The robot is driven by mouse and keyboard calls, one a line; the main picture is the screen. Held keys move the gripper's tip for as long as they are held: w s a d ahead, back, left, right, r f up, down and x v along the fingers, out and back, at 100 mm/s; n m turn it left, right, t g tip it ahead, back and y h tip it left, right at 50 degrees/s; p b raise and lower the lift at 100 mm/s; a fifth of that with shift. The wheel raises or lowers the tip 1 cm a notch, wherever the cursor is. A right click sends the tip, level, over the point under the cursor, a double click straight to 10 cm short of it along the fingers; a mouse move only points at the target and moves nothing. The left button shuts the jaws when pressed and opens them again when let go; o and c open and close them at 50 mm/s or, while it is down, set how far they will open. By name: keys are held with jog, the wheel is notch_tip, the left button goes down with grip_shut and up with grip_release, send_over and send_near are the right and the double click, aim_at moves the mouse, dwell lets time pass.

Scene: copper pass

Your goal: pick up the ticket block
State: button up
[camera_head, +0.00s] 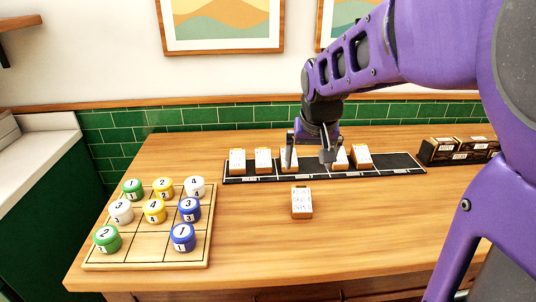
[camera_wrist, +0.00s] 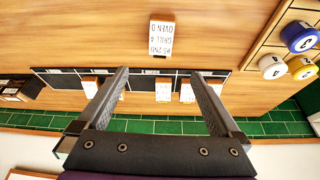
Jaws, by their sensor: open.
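A ticket block (camera_head: 301,203), wooden with a white printed top, lies alone on the table in front of the black rail. It also shows in the wrist view (camera_wrist: 161,39), beyond the fingertips, with several lines of print upside down. My gripper (camera_head: 308,152) is open and empty, hanging over the rail behind the loose block. In the wrist view its two fingers (camera_wrist: 158,73) stand wide apart, and the block lies in line with the gap between them, not touching either. The gripper hides part of the rail in the head view.
The black rail (camera_head: 398,168) holds several similar blocks (camera_head: 237,161), close to my gripper. A wooden grid board (camera_head: 145,247) with numbered green, yellow, white and blue pieces stands at left. A dark holder (camera_head: 460,158) sits at back right. The table around the loose block is clear.

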jog(key=b, duration=0.2)
send_near(301, 196)
jog(key=x, duration=0.5)
jog(key=shift+w+f, duration=0.1)
jog(key=shift+w, duration=0.25)
jog(key=x, duration=0.3)
jog(key=b+x, duration=0.1)
jog(key=x, duration=0.1)
jog(key=shift+s+d+f, duration=0.1)
jog(key=shift+s+f, duration=0.1)
jog(key=shift+s, duration=0.1)
jog(key=shift+r, duration=0.1)
jog(key=c, duration=1.5)
